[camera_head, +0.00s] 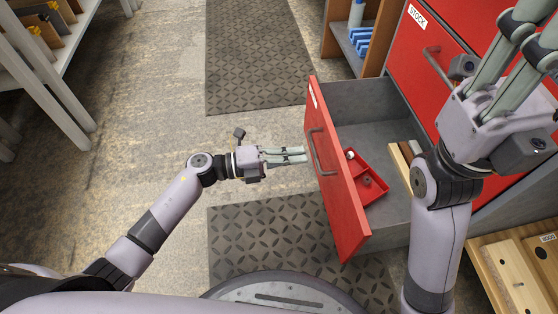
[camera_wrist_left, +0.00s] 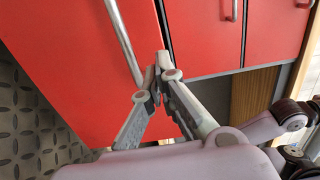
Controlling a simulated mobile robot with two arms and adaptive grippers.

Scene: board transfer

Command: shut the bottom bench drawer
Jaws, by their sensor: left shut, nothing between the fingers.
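The bottom bench drawer (camera_head: 338,185) stands pulled out in the head view. It has a red front, a metal bar handle (camera_head: 321,152) and a grey inside. A red tray (camera_head: 372,195) with small parts and some light wooden strips (camera_head: 402,162) lie in it. My left gripper (camera_head: 304,155) is shut and empty, its fingers pointing at the drawer front near the handle. I cannot tell whether they touch it. In the left wrist view, the closed fingertips (camera_wrist_left: 163,72) show against a red front beside a handle (camera_wrist_left: 125,40). My right gripper (camera_head: 525,35) is raised over the bench side; its fingertips are unclear.
Another red drawer (camera_head: 412,50) labelled STOCK is above, in the bench. Wooden boards (camera_head: 508,280) sit at lower right. A shelf (camera_head: 345,45) with blue items stands behind the drawer, and a white rack (camera_head: 45,80) at upper left. The floor between is clear, with dark mats (camera_head: 255,55).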

